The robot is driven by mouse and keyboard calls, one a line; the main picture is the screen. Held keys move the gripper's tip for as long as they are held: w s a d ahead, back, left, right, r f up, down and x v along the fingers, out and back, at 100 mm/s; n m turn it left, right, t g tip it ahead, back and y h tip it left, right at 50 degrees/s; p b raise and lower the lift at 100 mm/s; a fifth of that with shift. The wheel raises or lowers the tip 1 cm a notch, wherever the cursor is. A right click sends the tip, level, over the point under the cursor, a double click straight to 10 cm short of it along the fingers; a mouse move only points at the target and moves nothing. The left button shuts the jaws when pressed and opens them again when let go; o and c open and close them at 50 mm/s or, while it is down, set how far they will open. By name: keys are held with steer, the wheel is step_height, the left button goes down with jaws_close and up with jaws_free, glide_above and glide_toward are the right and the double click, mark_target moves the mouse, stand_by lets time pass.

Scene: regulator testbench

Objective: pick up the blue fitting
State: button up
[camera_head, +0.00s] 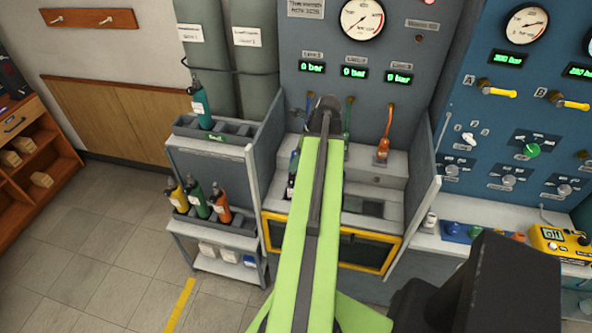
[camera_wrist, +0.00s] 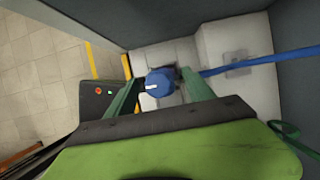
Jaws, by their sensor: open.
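The blue fitting (camera_wrist: 158,82) shows in the wrist view as a rounded blue piece with a small white mark. A blue hose (camera_wrist: 262,61) runs at right, from near the right finger to the grey wall. My gripper (camera_wrist: 161,78) is open, with one green finger on each side of the fitting. I cannot tell whether either finger touches it. In the head view my green arm covers the middle of the bench and hides the gripper. A narrow dark and bluish item (camera_head: 292,165) shows just left of the arm; I cannot tell if it is the fitting.
Grey side panels (camera_head: 425,180) flank the bench (camera_head: 385,165). An orange fitting (camera_head: 384,148) hangs on a hose at right. A rack (camera_head: 210,160) with several coloured bottles stands at left. A yellow device (camera_head: 562,242) lies far right. Floor at left is clear.

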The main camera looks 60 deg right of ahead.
mark_target(293, 152)
steer(key=shift+w+f, duration=0.1)
steer(key=shift+f, duration=0.3)
jaws_close()
steer(key=shift+r+p, duration=0.6)
steer(key=shift+p, duration=0.1)
step_height(293, 152, up, 4)
steer(key=p, duration=0.4)
steer(key=s+d+r+p, duration=0.5)
steer(key=s+d+p, duration=0.1)
steer(key=s+d, duration=0.1)
steer(key=shift+s+d+r, duration=0.3)
steer(key=shift+s+r, duration=0.1)
steer(key=shift+s, duration=0.5)
